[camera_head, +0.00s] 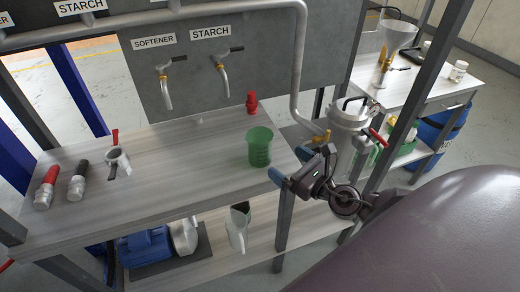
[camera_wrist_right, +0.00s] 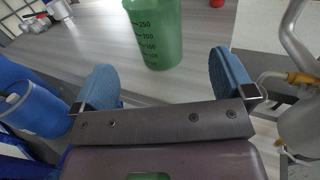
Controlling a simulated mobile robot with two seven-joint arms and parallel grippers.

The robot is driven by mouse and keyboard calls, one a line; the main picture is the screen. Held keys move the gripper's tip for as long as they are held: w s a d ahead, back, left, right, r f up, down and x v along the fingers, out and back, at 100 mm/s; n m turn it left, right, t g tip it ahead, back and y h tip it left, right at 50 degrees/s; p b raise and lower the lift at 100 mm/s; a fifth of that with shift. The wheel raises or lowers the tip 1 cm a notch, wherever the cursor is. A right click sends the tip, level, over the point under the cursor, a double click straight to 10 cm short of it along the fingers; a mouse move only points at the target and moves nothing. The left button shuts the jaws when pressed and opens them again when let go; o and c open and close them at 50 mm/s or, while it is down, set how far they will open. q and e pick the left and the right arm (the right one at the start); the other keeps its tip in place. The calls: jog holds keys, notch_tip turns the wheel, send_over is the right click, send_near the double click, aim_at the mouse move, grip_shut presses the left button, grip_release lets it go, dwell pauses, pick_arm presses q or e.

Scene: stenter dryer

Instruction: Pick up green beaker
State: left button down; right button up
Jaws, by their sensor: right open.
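The green beaker (camera_head: 260,148) stands upright on the grey wooden bench near its right end. It also shows in the right wrist view (camera_wrist_right: 155,35), at the top, with dark volume marks facing me. My right gripper (camera_head: 289,164) has blue finger pads and comes in from the right, close to the beaker. In the right wrist view its fingers (camera_wrist_right: 163,82) are spread wide apart. The beaker is beyond the fingertips, roughly between them in the picture and not held. My left gripper does not show.
The bench (camera_head: 190,190) holds a red bottle (camera_head: 251,102), red and black fittings and a valve at left. Taps (camera_head: 222,70) hang behind. A metal vessel with pipe (camera_head: 348,125) stands right of the beaker. A metal jug (camera_head: 238,228) is on the lower shelf.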

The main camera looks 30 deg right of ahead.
aim_at(270, 150)
jog(key=w, duration=0.1)
jog(key=w+p, duration=0.1)
jog(key=w, duration=0.1)
jog(key=shift+w+a+r, duration=0.15)
jog(key=shift+w+a, duration=0.1)
jog(key=shift+a, duration=0.1)
jog(key=shift+w+a, duration=0.1)
jog(key=shift+w, duration=0.6)
jog(key=shift+w+a+p, duration=0.2)
jog(key=shift+w+p, duration=0.15)
jog(key=shift+w, duration=0.2)
jog(key=shift+w+a+p, duration=0.2)
jog(key=shift+w+a, duration=0.05)
jog(key=shift+w, duration=0.75)
jog(key=shift+w+a+p, duration=0.2)
jog(key=shift+w+a, duration=0.05)
jog(key=shift+w, duration=0.75)
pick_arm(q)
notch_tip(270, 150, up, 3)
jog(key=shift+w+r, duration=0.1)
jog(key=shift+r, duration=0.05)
pick_arm(e)
jog(key=shift+c, duration=0.3)
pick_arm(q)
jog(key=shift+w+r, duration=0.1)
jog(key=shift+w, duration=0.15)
pick_arm(e)
jog(key=c, duration=0.9)
